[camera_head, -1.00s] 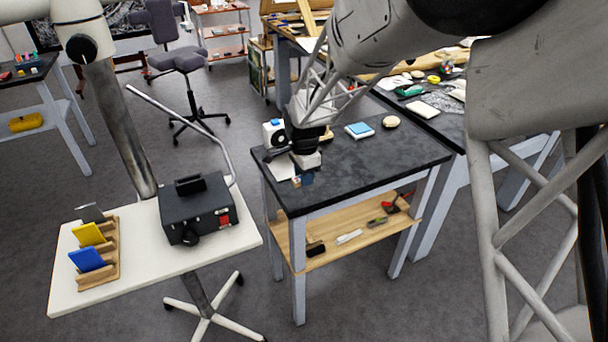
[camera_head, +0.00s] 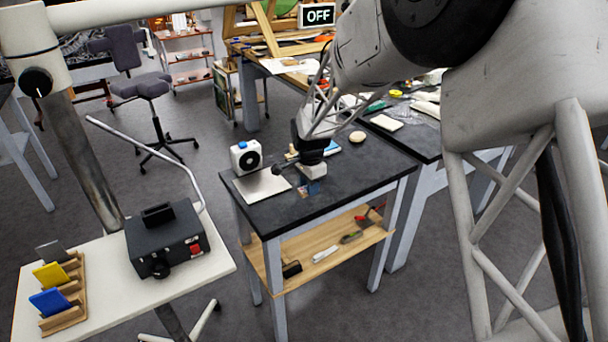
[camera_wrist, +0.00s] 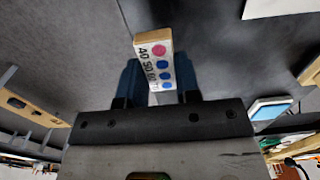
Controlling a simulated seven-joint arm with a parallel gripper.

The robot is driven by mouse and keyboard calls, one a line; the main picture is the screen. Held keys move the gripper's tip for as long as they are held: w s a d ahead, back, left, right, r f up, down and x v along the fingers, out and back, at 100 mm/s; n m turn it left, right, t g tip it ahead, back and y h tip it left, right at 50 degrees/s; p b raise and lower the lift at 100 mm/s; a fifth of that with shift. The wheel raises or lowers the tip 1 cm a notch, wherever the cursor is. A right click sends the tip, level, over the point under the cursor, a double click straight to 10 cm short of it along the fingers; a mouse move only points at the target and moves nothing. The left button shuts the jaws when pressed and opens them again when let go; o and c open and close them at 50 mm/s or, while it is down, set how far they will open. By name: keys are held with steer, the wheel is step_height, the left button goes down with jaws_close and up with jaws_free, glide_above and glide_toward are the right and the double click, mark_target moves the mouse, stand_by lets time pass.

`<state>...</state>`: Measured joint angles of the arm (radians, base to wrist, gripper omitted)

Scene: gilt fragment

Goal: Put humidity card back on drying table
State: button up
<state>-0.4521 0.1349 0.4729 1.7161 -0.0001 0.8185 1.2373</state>
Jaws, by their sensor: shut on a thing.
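My gripper (camera_head: 311,187) is shut on the humidity card (camera_wrist: 158,62). In the wrist view the card is a small pale block with one pink dot, several blue dots and printed numbers, standing out between the blue fingertips (camera_wrist: 158,84). In the head view my gripper points down at the black-topped drying table (camera_head: 345,190), near its front edge. Only a small part of the card shows there, and I cannot tell whether it touches the tabletop.
A white fan-like device (camera_head: 245,157) and a pale sheet (camera_head: 262,187) lie left of my gripper. A blue-topped pad (camera_head: 332,148) and a round tan item (camera_head: 357,137) sit behind. A white side table (camera_head: 110,308) holds a black case (camera_head: 165,240). The tabletop's right part is clear.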

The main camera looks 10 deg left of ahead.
steer(key=shift+w+d, duration=0.65)
steer(key=shift+d, duration=0.2)
steer(key=w+a, duration=0.2)
steer(key=w, duration=0.3)
steer(key=w+a+f, duration=0.1)
steer(key=w+a, duration=0.1)
steer(key=w, duration=0.2)
steer(key=w+a, duration=0.2)
steer(key=w, duration=0.3)
steer(key=shift+w+a+f, duration=0.25)
steer(key=shift+w, duration=0.05)
steer(key=shift+f, duration=1.75)
steer(key=shift+f, duration=0.1)
steer(key=o, duration=1)
steer(key=shift+c, duration=0.2)
